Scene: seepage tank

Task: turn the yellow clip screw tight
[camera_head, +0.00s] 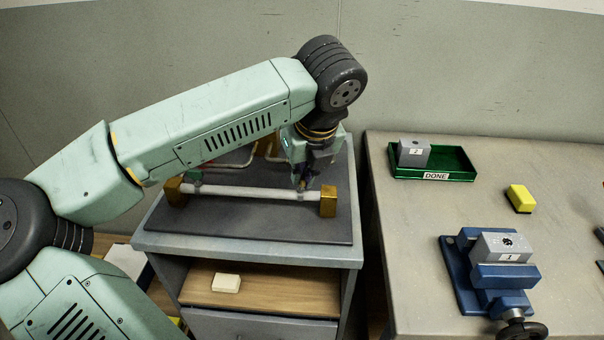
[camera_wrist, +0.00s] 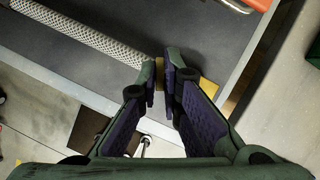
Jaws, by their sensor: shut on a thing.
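My gripper (camera_head: 303,184) points down at the right part of a white tube (camera_head: 245,193), just left of the brass-coloured end block (camera_head: 328,201). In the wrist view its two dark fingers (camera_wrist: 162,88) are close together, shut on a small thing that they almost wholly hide. From its place on the tube I take it to be the yellow clip screw; its head and how far it is turned cannot be seen. The white braided tube (camera_wrist: 90,35) runs toward the fingertips in the wrist view.
The tube rests on a dark mat (camera_head: 240,228) on a cabinet, with another brass block (camera_head: 175,191) at its left end. On the right bench are a green DONE tray (camera_head: 458,172) holding a grey block (camera_head: 414,153), a yellow block (camera_head: 520,198) and a blue vise (camera_head: 465,278).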

